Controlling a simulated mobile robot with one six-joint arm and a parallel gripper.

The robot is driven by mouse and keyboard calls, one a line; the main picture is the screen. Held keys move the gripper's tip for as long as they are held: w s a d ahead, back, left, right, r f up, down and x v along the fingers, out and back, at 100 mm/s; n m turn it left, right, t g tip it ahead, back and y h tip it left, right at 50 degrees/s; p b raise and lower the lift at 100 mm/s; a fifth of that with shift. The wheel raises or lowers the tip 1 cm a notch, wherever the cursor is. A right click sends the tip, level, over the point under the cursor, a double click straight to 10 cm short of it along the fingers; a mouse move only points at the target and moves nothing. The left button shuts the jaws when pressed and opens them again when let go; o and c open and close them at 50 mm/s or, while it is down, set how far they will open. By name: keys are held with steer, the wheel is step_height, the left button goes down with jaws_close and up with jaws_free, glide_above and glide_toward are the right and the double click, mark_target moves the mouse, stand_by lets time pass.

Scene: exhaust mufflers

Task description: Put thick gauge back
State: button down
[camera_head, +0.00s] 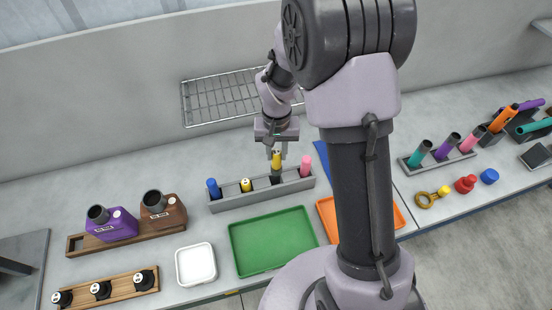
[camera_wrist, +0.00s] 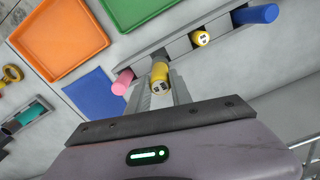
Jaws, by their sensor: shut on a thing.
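My gripper (camera_head: 277,152) points down over the long grey rack (camera_head: 228,203) and is shut on a yellow gauge with a dark grey lower part (camera_head: 276,160). In the wrist view the held yellow gauge (camera_wrist: 159,77) sits between the fingertips, its marked end facing the camera. It is upright over the rack, between a shorter yellow gauge (camera_head: 246,185) and a pink gauge (camera_head: 306,166). Its lower end meets the rack in the picture; I cannot tell whether it is seated in a slot. A blue gauge (camera_head: 213,188) stands at the rack's left end.
A green tray (camera_head: 272,242), an orange tray (camera_head: 327,213) and a white dish (camera_head: 196,265) lie in front of the rack. A blue mat (camera_wrist: 95,92) is near its pink end. A wire shelf (camera_head: 225,97) is behind. Purple and brown bottles (camera_head: 110,225) stand left.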

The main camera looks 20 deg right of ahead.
mark_target(276, 162)
step_height(276, 162, down, 4)
steer(key=shift+a+r, duration=0.1)
steer(key=shift+r, duration=0.15)
steer(key=shift+s+b, duration=0.1)
steer(key=shift+b, duration=0.25)
steer(key=shift+f+b, duration=0.5)
steer(key=shift+f, duration=0.1)
steer(key=c, duration=1.1)
jaws_free()
steer(key=shift+r, duration=0.1)
steer(key=shift+c, duration=0.2)
